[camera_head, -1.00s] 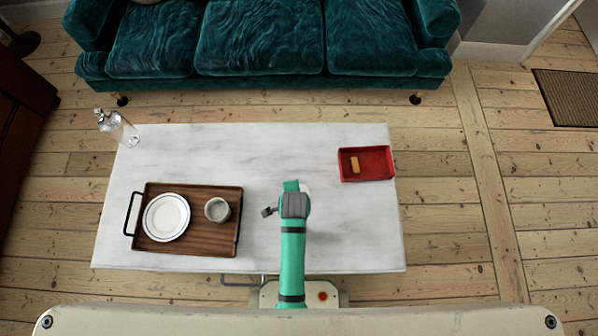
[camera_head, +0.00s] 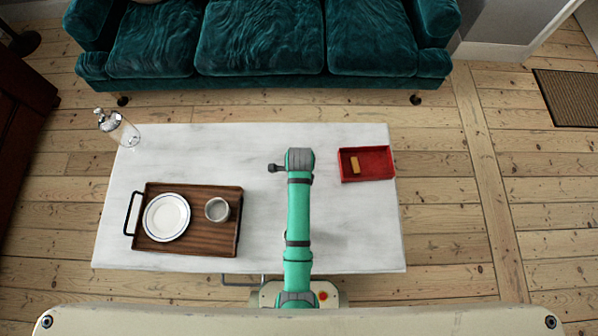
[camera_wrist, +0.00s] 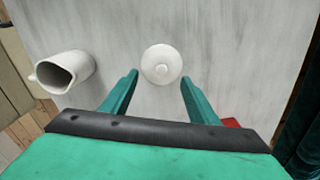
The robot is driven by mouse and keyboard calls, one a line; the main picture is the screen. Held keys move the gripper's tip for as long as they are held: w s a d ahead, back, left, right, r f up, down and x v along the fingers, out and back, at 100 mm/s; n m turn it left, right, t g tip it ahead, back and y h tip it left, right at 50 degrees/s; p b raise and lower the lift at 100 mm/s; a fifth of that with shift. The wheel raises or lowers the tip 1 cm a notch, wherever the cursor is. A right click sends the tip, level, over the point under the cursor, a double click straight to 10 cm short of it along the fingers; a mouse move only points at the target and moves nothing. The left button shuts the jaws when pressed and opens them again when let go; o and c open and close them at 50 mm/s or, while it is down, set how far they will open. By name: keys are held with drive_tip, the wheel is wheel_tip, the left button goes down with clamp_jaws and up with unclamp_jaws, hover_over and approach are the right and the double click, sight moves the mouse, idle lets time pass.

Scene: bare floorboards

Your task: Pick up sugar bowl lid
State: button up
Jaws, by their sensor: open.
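The sugar bowl lid (camera_wrist: 161,65) is a round white piece with a small knob in its centre, over the pale marble table. I cannot tell whether a bowl is under it. My gripper (camera_wrist: 158,84) is open and empty, pointing down, with its two green fingers apart. In the wrist view the lid is just above the gap between the fingertips, not between them. In the head view my arm hides the lid and the fingers.
A white pitcher (camera_wrist: 65,72) stands left of the lid in the wrist view, near the table edge. On the marble table (camera_head: 250,150) are a wooden tray (camera_head: 190,249) with a plate (camera_head: 167,217) and grey cup (camera_head: 217,210), a red tray (camera_head: 376,163), and a glass bottle (camera_head: 122,130).

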drive_tip(key=shift+w+a+f, duration=0.1)
drive_tip(key=shift+f, duration=1.25)
drive_tip(key=shift+w+f, duration=0.1)
drive_tip(key=shift+f, duration=1.2)
drive_tip(key=shift+c, duration=0.6)
drive_tip(key=shift+s, duration=0.1)
clamp_jaws()
